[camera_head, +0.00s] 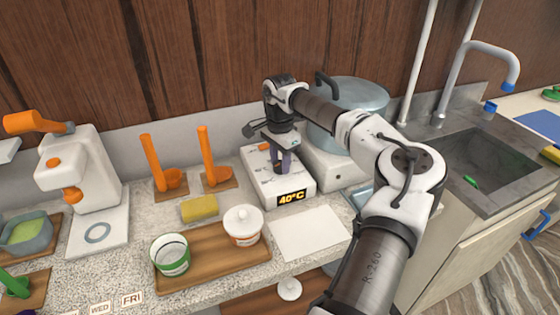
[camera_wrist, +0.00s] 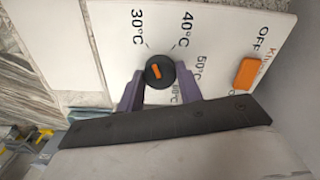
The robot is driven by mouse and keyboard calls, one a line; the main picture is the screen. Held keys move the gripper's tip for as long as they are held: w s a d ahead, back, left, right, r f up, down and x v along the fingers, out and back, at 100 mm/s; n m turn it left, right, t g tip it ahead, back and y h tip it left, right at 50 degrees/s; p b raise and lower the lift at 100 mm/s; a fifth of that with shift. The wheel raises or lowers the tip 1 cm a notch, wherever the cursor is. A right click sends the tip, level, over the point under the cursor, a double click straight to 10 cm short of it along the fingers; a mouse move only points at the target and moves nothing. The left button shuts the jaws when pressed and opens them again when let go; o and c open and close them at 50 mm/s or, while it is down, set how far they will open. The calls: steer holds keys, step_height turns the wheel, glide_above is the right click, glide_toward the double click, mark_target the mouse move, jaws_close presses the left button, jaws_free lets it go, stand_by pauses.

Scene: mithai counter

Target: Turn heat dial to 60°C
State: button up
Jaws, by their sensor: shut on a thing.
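The heat dial (camera_wrist: 159,71) is a round black knob with an orange pointer mark on a white panel. Labels for 30°C, 40°C, 50°C, a partly hidden one and OFF are printed around it. My gripper (camera_wrist: 160,86) has its two purple fingers on either side of the dial and is shut on it. In the head view my gripper (camera_head: 285,165) points down onto the white heater box (camera_head: 262,185), and the dial is hidden there. The display (camera_head: 291,197) on the box front reads 40°C.
An orange switch (camera_wrist: 249,73) sits near OFF. A large steel pot (camera_head: 350,105) stands right behind the box. White paper (camera_head: 310,232) lies in front.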

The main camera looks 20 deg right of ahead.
steer(key=m+b, duration=0.1)
steer(key=m, duration=0.3)
steer(key=m+b, duration=0.1)
steer(key=m, duration=0.3)
steer(key=shift+m, duration=0.4)
steer(key=m+b, duration=0.1)
steer(key=m, duration=0.3)
steer(key=shift+m, duration=0.3)
steer(key=m+b, duration=0.1)
steer(key=m, duration=0.2)
steer(key=shift+m, duration=0.3)
steer(key=m+b, duration=0.1)
steer(key=m, duration=0.3)
steer(key=shift+m, duration=0.3)
steer(key=m+b, duration=0.1)
steer(key=m, duration=0.3)
steer(key=m+b, duration=0.1)
steer(key=m, duration=0.4)
steer(key=shift+b, duration=0.3)
steer(key=shift+m+b, duration=0.4)
steer(key=shift+m, duration=1.5)
